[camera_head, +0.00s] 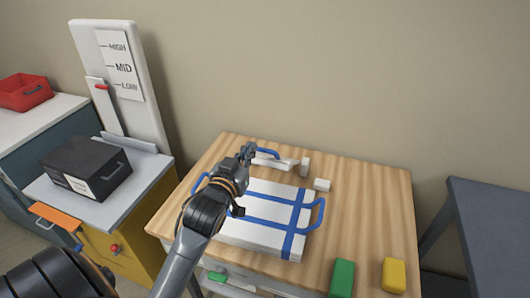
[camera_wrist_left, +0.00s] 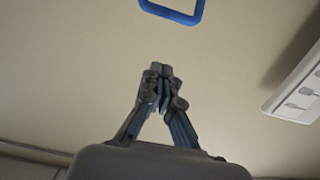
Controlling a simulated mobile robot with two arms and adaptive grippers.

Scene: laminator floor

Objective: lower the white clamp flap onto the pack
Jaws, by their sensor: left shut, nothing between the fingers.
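The white pack (camera_head: 262,205) lies flat on the wooden table (camera_head: 365,215), with blue straps across it and blue loop handles at its left and right sides. Behind its far edge is a narrow white piece (camera_head: 280,164), which looks like the clamp flap, with a blue loop handle (camera_head: 267,152) above it; its exact tilt is hard to tell. My left gripper (camera_head: 249,150) is shut and empty, close to that blue loop. In the left wrist view the shut fingers (camera_wrist_left: 160,72) sit below a blue loop (camera_wrist_left: 172,14), apart from it. My right gripper is not in view.
Small white blocks (camera_head: 322,184) stand by the pack's far right corner. Green (camera_head: 342,278) and yellow (camera_head: 393,275) blocks are at the table's front right. A black box (camera_head: 87,168) rests on the left stand below a HIGH-MID-LOW board (camera_head: 121,75). A grey table (camera_head: 490,225) stands right.

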